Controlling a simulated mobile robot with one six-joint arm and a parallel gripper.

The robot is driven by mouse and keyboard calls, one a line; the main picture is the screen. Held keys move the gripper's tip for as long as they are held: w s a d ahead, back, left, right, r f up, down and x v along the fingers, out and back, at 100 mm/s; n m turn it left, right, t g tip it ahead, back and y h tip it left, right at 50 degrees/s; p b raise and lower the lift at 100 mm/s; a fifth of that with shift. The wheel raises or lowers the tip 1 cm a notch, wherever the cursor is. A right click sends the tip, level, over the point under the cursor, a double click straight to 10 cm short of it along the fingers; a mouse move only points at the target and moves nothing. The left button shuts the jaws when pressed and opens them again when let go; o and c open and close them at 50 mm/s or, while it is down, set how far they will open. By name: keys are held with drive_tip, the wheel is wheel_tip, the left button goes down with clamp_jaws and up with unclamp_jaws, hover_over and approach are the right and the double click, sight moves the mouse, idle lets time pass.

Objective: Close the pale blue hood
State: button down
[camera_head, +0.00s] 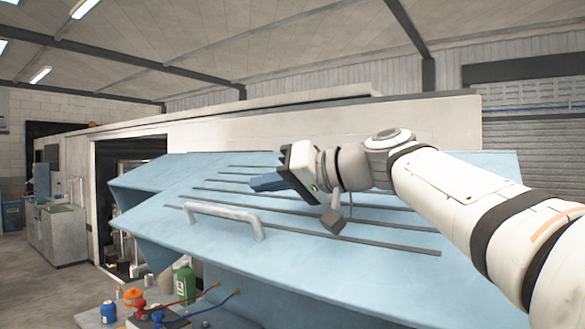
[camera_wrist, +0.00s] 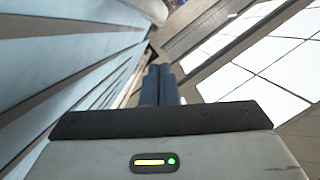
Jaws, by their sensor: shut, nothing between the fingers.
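The pale blue hood (camera_head: 330,255) fills the middle of the head view as a large sloped panel with dark slots and a pale bar handle (camera_head: 222,217) near its lower left edge. The panel stands raised, with open space beneath it. My gripper (camera_head: 255,184) is shut and empty, its blue fingers pointing left over the upper part of the panel. I cannot tell whether the fingers touch it. In the wrist view my shut fingers (camera_wrist: 160,82) show at the centre, with blue slotted surface (camera_wrist: 60,60) to the left.
A bench at lower left holds a green bottle (camera_head: 185,282), an orange-topped container (camera_head: 133,296) and red and blue hose fittings. A grey cabinet (camera_head: 62,235) stands at far left. A cream wall (camera_head: 300,130) rises behind the hood. Floor at left is clear.

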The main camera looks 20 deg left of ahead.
sight(262, 229)
drive_tip(key=shift+s+f, duration=1.05)
drive_tip(key=shift+f, duration=0.1)
drive_tip(key=shift+a+f, duration=0.15)
drive_tip(key=shift+f, duration=0.15)
drive_tip(key=shift+f, duration=0.1)
